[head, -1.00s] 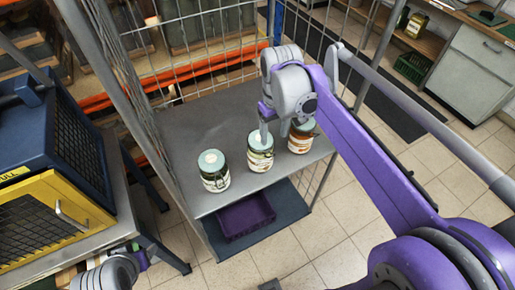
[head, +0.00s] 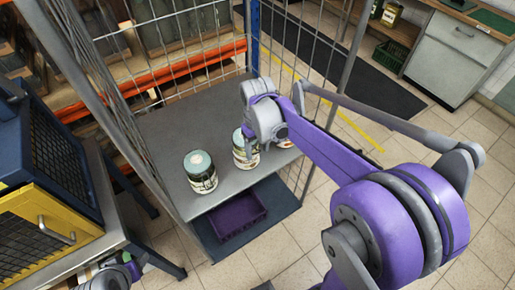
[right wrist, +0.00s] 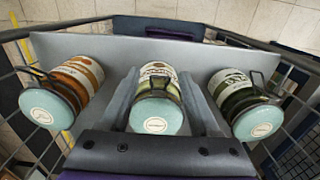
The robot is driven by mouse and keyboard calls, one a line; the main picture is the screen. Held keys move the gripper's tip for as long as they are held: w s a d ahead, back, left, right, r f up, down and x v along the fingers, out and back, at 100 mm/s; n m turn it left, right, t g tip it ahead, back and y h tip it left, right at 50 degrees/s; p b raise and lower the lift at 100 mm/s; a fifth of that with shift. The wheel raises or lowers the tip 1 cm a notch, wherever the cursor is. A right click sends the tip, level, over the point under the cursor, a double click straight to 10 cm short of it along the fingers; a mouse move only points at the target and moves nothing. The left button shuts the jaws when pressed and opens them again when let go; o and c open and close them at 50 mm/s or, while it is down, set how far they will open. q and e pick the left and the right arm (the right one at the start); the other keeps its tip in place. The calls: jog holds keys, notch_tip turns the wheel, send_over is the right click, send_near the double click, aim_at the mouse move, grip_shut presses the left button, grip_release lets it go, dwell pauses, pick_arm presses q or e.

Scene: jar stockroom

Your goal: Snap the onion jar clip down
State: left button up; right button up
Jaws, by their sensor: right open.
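Three glass jars with pale teal lids stand upright in a row on a grey shelf (head: 190,125): a left jar (head: 201,178), a middle jar (head: 240,155) and a right jar (head: 285,143), mostly hidden by my arm. In the right wrist view, the middle jar (right wrist: 157,112) is between the spread fingers of my open right gripper (right wrist: 161,92). A jar with an orange-brown label (right wrist: 82,75) is at left and a green-toned jar (right wrist: 235,97) at right. Dark wire clips stand out from the lids. The labels are too small to tell which is onion. My left gripper's fingers are not visible.
The shelf is in a cage with wire mesh walls (head: 185,45). A purple crate (head: 237,222) sits on the lower shelf. A blue and yellow cabinet (head: 45,215) stands at left. Tiled floor is free in front and at right.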

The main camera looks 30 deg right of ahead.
grip_shut()
dwell(0.3)
jog(key=f+t+b, duration=0.2)
jog(key=t+b, duration=0.3)
jog(key=t, duration=0.1)
jog(key=s+f+t+b, duration=0.1)
jog(key=f+t+b, duration=0.2)
jog(key=t+b, duration=0.2)
jog(key=f+t+y+b, duration=0.1)
jog(key=f+t+b, duration=0.2)
jog(key=t+b, duration=0.3)
jog(key=shift+s+t, duration=0.3)
jog(key=shift+t, duration=0.5)
jog(key=shift+w+t+b, duration=0.2)
jog(key=shift+t+b, duration=0.5)
jog(key=shift+b, duration=0.15)
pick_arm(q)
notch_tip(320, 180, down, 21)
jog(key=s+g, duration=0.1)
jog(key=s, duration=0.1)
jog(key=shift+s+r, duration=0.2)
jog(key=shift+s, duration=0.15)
